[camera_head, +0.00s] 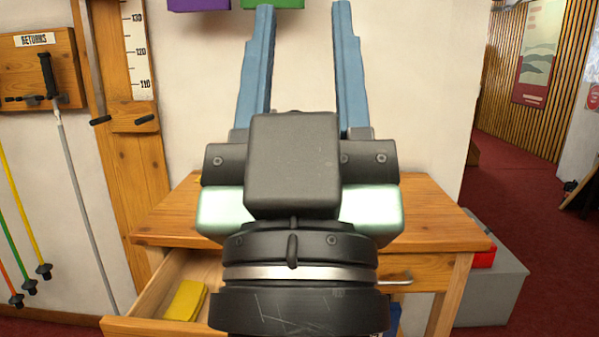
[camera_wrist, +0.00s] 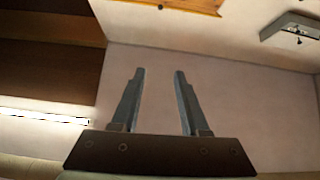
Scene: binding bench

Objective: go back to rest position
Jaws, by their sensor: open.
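My gripper (camera_head: 304,65) is raised in front of the camera in the head view, its two blue-grey fingers pointing up and spread apart. Nothing is between them. In the wrist view my gripper (camera_wrist: 158,100) also shows open and empty against the pale wall. Behind and below it stands a wooden bench (camera_head: 440,212), its top largely hidden by my arm. An open drawer (camera_head: 150,325) at the bench's left front holds a yellow object (camera_head: 186,300).
A wooden measuring post (camera_head: 130,170) and ski poles (camera_head: 84,210) stand at the left. A returns board (camera_head: 40,75) hangs on the wall. A grey box (camera_head: 492,285) with a red item (camera_head: 484,258) is right of the bench. Red floor (camera_head: 520,195) lies open at the right.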

